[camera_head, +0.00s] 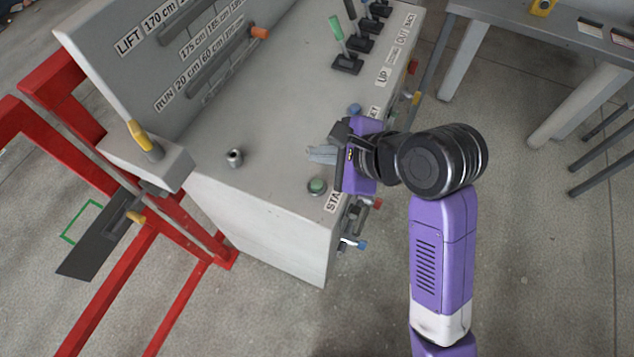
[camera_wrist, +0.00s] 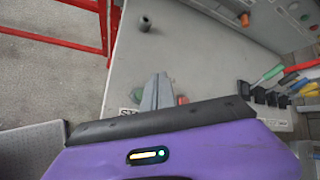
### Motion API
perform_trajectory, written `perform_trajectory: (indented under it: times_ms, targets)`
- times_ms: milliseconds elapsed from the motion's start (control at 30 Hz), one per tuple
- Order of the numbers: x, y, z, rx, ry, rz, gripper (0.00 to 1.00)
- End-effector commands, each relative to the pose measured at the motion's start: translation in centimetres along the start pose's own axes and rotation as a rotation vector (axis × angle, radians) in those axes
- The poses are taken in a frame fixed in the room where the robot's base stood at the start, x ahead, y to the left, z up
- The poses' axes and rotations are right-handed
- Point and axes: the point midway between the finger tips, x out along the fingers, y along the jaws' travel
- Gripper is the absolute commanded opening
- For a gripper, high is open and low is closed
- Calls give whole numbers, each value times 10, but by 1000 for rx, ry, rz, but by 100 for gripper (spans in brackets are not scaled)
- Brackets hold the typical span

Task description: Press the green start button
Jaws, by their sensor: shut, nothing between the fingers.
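The green start button (camera_head: 317,185) sits in a round metal collar on the grey console's top, near its front corner, beside a label reading "STA". My gripper (camera_head: 322,154) is shut and empty, its grey fingertips above the console a little behind the button in the head view. In the wrist view the closed fingers (camera_wrist: 157,92) reach over the console top. A small reddish-brown knob (camera_wrist: 182,100) shows just right of them.
The grey console (camera_head: 262,205) carries a metal knob (camera_head: 234,158), a blue button (camera_head: 354,109) and a green-handled lever (camera_head: 338,36) among several levers. A yellow-handled lever (camera_head: 142,138) stands on a side box. A red frame (camera_head: 110,285) is at left; a table (camera_head: 560,40) is at upper right.

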Motion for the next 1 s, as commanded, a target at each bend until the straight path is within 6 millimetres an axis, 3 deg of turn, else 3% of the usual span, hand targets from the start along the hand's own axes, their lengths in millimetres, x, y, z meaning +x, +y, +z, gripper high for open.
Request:
perform_trajectory:
  times_ms: [700, 1000]
  targets:
    - [47, 35, -34, 1, 0, 2, 0]
    - [55, 40, -40, -1, 0, 0, 0]
